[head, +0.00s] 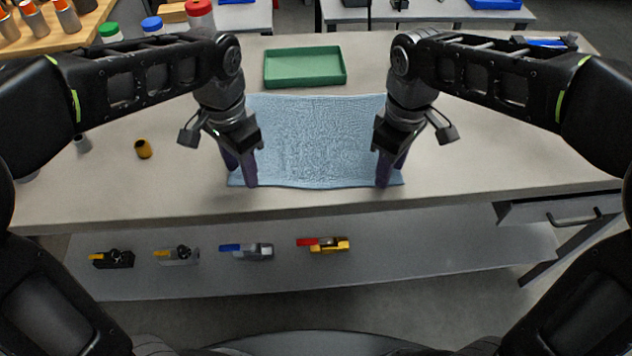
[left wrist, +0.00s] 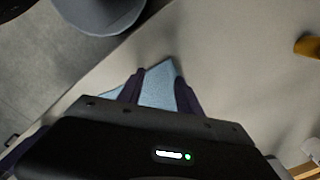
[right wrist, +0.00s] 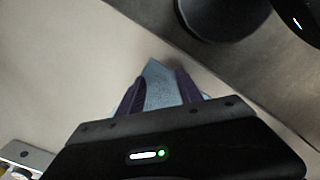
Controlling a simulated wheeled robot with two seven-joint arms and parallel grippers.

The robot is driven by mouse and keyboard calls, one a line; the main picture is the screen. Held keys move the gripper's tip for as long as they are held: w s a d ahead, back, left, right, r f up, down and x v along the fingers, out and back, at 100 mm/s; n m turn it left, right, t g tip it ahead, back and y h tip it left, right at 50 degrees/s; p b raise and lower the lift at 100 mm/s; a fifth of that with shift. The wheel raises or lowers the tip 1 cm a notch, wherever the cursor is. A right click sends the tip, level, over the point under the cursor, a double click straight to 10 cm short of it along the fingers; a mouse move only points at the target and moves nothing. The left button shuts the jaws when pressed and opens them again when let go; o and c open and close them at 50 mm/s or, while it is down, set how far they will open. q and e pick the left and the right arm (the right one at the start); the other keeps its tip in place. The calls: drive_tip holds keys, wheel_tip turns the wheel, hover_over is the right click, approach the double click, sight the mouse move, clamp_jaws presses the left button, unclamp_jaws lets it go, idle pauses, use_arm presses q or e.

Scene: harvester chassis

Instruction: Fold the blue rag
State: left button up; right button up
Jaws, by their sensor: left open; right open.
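The light blue rag (head: 315,140) lies spread flat on the grey workbench, its near edge close to the bench's front edge. My left gripper (head: 240,183) is open at the rag's near left corner. My right gripper (head: 388,182) is open at the near right corner. In the left wrist view a corner of the rag (left wrist: 158,88) shows between the open fingers (left wrist: 157,80). In the right wrist view the other corner (right wrist: 159,86) shows between the open fingers (right wrist: 160,80). Whether the fingertips touch the rag or bench, I cannot tell.
A green tray (head: 305,68) stands behind the rag. A small yellow cylinder (head: 143,149) and jars with coloured lids are at the left. A lower shelf (head: 400,262) holds several small tools. An open drawer (head: 550,212) is at the right. The bench right of the rag is clear.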

use_arm(q)
drive_tip(key=shift+f, duration=0.15)
use_arm(e)
drive_tip(key=shift+f, duration=0.1)
use_arm(q)
drive_tip(key=shift+f+b, duration=0.2)
drive_tip(key=shift+b, duration=0.1)
use_arm(e)
drive_tip(key=shift+f, duration=0.25)
use_arm(q)
drive_tip(key=shift+r, duration=0.15)
drive_tip(key=shift+c, duration=0.3)
use_arm(e)
drive_tip(key=shift+r, duration=0.15)
drive_tip(key=shift+c, duration=0.3)
use_arm(q)
drive_tip(key=shift+c, duration=0.8)
use_arm(e)
drive_tip(key=shift+c, duration=0.8)
use_arm(q)
drive_tip(key=shift+a, duration=0.1)
clamp_jaws()
use_arm(e)
drive_tip(key=shift+s, duration=0.1)
clamp_jaws()
